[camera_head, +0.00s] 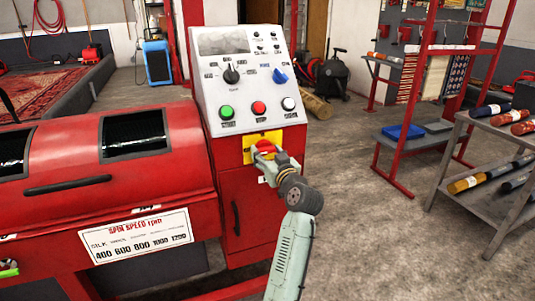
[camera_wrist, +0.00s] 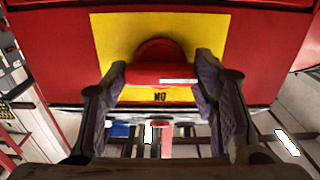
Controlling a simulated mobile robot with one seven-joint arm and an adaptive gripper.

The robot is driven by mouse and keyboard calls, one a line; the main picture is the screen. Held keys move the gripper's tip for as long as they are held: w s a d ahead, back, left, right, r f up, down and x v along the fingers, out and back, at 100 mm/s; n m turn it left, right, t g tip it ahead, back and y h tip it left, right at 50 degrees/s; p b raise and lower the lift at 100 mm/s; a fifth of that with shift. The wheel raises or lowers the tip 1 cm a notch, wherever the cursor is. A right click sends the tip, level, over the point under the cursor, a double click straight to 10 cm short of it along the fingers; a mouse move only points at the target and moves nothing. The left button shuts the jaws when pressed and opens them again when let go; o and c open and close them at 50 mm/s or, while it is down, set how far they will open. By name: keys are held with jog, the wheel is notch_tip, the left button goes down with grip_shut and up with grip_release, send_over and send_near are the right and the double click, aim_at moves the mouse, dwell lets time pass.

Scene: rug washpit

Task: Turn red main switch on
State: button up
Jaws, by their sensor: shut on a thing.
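The red main switch (camera_head: 264,146) sits on a yellow plate (camera_head: 249,141) on the front of the red machine, below the sloped control panel. In the wrist view the red switch (camera_wrist: 158,72) is a round knob with a bar handle lying across the picture. A white mark shows toward the bar's right end. Small lettering, seen upside down, is on the yellow plate (camera_wrist: 115,33) beside the bar. My gripper (camera_head: 266,154) is at the switch, and in the wrist view its fingers (camera_wrist: 160,78) are shut on the two ends of the bar.
The control panel (camera_head: 247,80) above carries a black knob, a blue knob and green, red and white buttons. The red drum machine (camera_head: 110,170) fills the left.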

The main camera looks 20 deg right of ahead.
jog(key=c, duration=0.5)
jog(key=shift+m, duration=0.3)
jog(key=m+p, duration=0.1)
jog(key=m, duration=0.2)
jog(key=shift+m+p, duration=0.35)
jog(key=shift+m, duration=0.05)
jog(key=m+p, duration=0.1)
jog(key=m, duration=0.2)
jog(key=shift+r+m+p, duration=0.1)
jog(key=shift+m+p, duration=0.2)
jog(key=shift+p, duration=0.1)
jog(key=m+p, duration=0.3)
jog(key=m, duration=0.2)
jog(key=shift+m+p, duration=1.55)
jog(key=shift+m, duration=0.95)
